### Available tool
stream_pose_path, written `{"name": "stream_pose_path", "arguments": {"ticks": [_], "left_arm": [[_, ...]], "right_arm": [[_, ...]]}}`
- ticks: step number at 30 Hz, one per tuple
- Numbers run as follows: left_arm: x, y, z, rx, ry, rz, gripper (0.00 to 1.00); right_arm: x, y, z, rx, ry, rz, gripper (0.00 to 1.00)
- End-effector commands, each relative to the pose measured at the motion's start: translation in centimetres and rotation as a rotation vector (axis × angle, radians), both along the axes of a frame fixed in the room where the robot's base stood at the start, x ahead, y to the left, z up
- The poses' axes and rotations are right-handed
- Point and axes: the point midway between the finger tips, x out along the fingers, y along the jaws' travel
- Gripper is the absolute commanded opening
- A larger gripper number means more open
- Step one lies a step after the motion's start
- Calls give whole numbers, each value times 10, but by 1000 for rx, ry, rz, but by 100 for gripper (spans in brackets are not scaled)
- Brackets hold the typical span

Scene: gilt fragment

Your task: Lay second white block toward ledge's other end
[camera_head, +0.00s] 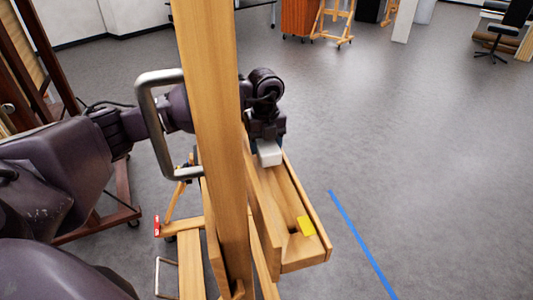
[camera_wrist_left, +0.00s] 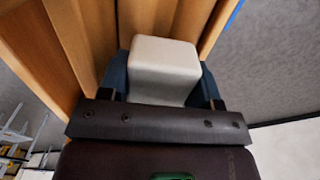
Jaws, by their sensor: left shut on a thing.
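My left gripper (camera_head: 268,146) is shut on a white block (camera_head: 269,155). The block also shows in the left wrist view (camera_wrist_left: 164,56), between the blue fingers. The gripper is at the far part of the wooden ledge (camera_head: 312,258) of an easel, over or in its trough; I cannot tell whether the block touches the wood. A yellow block (camera_head: 306,226) lies in the trough near the ledge's near end. No other white block shows. My right gripper is not in view.
The easel's upright wooden post (camera_head: 212,130) stands in front of my left arm and hides part of it. A metal handle (camera_head: 150,125) is beside the post. A blue tape line (camera_head: 360,240) runs on the open grey floor to the right.

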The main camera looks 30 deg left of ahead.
Motion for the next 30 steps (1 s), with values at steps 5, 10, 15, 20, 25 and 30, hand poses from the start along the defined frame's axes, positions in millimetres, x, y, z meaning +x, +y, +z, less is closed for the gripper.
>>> {"name": "stream_pose_path", "arguments": {"ticks": [5, 10, 15, 20, 25, 30], "left_arm": [[-1, 0, -31, -1, 11, 0, 35], [0, 0, -29, 0, 3, 1, 36], [0, -1, -29, -1, 2, 1, 35], [0, -1, -32, 0, 1, 1, 62], [0, -1, -32, -1, 2, 1, 68], [0, -1, -30, -1, 2, 0, 68]], "right_arm": [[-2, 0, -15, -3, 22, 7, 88], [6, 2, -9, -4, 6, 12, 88], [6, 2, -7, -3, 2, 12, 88], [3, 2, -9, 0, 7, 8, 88], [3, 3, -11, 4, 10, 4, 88], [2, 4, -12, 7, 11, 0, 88]]}}
